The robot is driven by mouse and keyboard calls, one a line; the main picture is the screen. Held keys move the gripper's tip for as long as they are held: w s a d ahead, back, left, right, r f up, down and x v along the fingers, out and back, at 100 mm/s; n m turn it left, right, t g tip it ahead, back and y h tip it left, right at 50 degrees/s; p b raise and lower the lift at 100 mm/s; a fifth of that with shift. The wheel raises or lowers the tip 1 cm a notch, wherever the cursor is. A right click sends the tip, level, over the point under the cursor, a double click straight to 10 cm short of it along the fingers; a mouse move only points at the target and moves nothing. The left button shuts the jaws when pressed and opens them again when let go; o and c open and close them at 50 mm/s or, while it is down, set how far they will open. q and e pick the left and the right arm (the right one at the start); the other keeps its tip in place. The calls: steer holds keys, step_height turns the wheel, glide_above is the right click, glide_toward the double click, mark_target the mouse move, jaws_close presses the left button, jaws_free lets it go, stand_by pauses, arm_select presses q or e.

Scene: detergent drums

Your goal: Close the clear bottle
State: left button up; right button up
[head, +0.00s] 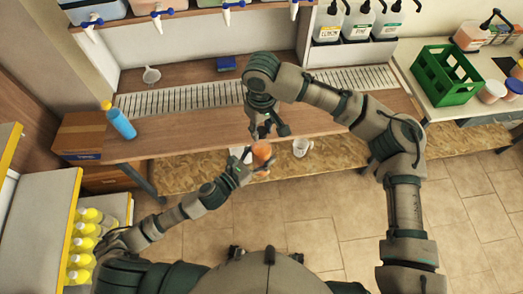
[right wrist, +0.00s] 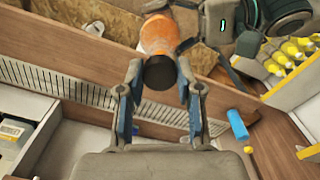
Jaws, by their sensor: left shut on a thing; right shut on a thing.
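The clear bottle (head: 262,154) holds orange liquid and is held off the counter, just past its front edge. My left gripper (head: 246,168) is shut on it from the left. My right gripper (head: 268,130) is above the bottle, pointing down. In the right wrist view, a dark round cap (right wrist: 160,73) is between the fingertips of my right gripper (right wrist: 158,85), which is shut on it. The cap lines up with the bottle's top, and the orange bottle (right wrist: 158,36) shows behind it. I cannot tell whether cap and neck touch.
A slotted drain strip (head: 180,98) runs along the counter (head: 190,131). A white jug (head: 301,147) is to the right of the bottle. A green crate (head: 445,75) is at the right.

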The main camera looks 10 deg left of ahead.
mark_target(262, 156)
steer(key=shift+s, duration=0.1)
stand_by(0.4)
steer(key=shift+f, duration=0.9)
steer(key=shift+f, duration=0.55)
